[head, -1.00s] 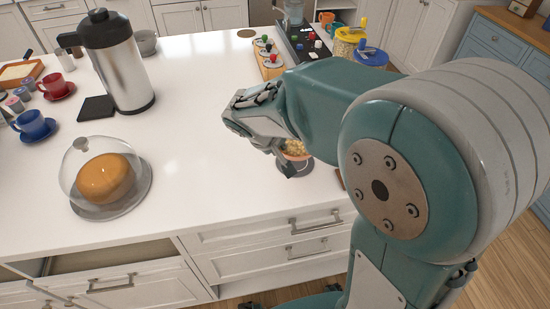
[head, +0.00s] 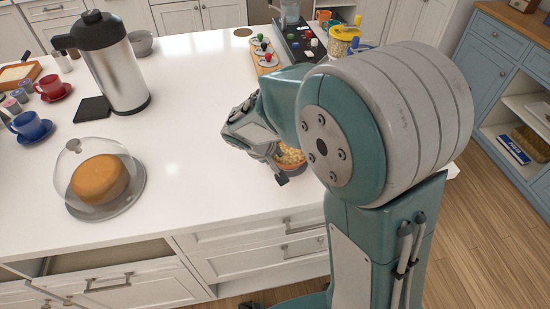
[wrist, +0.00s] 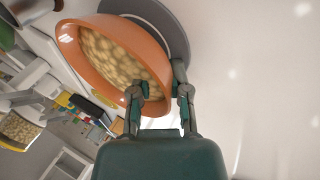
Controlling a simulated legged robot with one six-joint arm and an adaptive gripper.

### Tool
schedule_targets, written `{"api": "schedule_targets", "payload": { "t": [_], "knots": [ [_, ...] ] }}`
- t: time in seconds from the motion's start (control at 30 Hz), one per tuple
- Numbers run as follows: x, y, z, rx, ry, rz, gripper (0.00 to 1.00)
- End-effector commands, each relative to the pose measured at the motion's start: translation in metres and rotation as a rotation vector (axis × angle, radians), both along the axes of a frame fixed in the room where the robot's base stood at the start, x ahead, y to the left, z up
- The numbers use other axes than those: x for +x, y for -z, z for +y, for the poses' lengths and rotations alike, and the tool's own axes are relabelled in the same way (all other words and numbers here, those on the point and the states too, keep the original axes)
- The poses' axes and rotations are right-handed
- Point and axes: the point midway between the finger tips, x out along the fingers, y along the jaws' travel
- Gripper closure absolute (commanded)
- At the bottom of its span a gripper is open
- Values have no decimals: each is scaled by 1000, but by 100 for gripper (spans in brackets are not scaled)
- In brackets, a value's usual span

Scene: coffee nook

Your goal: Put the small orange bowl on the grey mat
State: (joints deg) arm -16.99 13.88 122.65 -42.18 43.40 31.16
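The small orange bowl (head: 291,157), full of pale round pieces, is near the counter's front edge, partly hidden behind my arm. In the wrist view the bowl (wrist: 72,45) fills the upper left. My gripper (wrist: 160,90) has one finger inside the bowl and one outside, and it looks shut on the near wall. In the head view my gripper (head: 277,172) is at the bowl's left front side. The round grey mat (wrist: 174,28) lies behind the bowl in the wrist view, partly covered by it. I cannot tell whether they touch.
A glass dome over an orange round (head: 100,178) stands at the left front. A steel jug (head: 118,72), a blue cup (head: 30,126) and a red cup (head: 51,87) are farther back left. A wooden tray with knobbed pieces (head: 264,57) is behind. The white counter's middle is clear.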

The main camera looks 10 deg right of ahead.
Motion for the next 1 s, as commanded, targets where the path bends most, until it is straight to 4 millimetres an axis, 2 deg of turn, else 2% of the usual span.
{"api": "schedule_targets", "payload": {
  "t": [0.57, 0.67, 1.0],
  "knots": [
    [-1, -2, 1, -2, 0, 4, 77],
    [-4, -12, 6, -2, -1, 0, 77],
    [-21, -74, 35, -1, -3, 0, 77]
  ]
}}
